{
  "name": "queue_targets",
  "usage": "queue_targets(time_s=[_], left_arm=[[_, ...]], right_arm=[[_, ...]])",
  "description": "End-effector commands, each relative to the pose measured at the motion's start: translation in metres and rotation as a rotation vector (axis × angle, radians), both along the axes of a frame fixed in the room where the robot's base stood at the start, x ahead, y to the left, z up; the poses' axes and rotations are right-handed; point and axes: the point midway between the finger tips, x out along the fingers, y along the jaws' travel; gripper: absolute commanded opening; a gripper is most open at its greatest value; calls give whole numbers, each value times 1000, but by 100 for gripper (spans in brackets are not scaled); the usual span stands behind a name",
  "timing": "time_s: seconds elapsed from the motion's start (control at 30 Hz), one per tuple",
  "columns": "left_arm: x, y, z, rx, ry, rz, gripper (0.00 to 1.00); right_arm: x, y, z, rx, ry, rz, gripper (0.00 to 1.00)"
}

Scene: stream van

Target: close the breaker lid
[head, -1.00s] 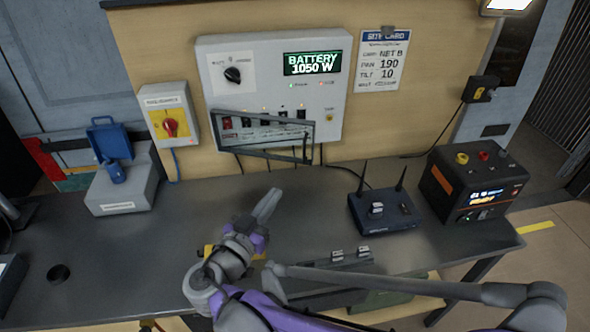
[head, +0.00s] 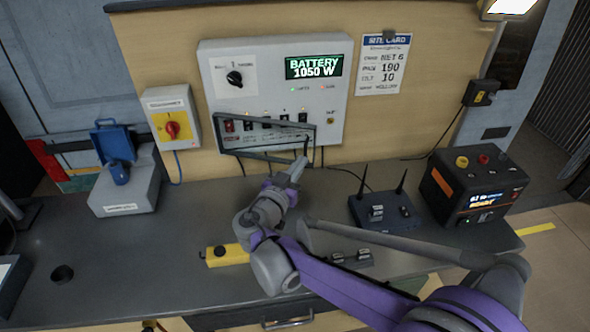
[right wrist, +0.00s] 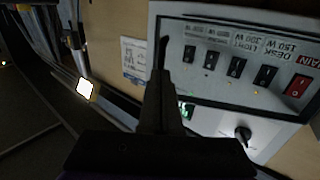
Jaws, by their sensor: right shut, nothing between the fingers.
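The breaker lid (head: 312,136) is a dark thin frame with a see-through middle, at the lower part of the grey power panel (head: 220,75). It stands tilted out from the panel, open, with the breaker switches showing behind it. My right gripper (head: 301,163) is shut and empty, at the lid's lower right corner; I cannot tell whether it touches. In the right wrist view, the shut fingers (right wrist: 162,95) point at the panel beside the row of black switches and one red switch (right wrist: 298,86). My left gripper is out of view.
A router with two antennas (head: 383,212) and an orange-trimmed power box (head: 473,187) stand on the bench to the right. A yellow-red disconnect switch (head: 171,126) is left of the panel. A blue-lidded socket box (head: 123,190) stands at left.

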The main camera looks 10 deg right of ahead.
Motion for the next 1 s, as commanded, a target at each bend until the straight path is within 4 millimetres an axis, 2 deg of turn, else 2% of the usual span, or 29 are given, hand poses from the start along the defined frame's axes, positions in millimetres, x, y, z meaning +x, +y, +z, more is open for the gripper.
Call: queue_targets(time_s=[0.3, 0.47, 0.67, 0.73, 0.9, 1.0], left_arm=[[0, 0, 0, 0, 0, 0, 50], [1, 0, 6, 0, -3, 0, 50], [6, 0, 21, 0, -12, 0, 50], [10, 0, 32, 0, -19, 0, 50], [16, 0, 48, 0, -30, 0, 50], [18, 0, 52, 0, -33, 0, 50]], right_arm=[[1, -1, 0, 0, 0, 2, 0], [12, -12, 2, -1, -1, 47, 0], [43, -35, 4, -1, -3, 179, 0], [60, -45, 6, -2, -3, 216, 0], [92, -57, 5, -2, -3, 221, 0], [100, -60, 3, -1, -2, 221, 0]])
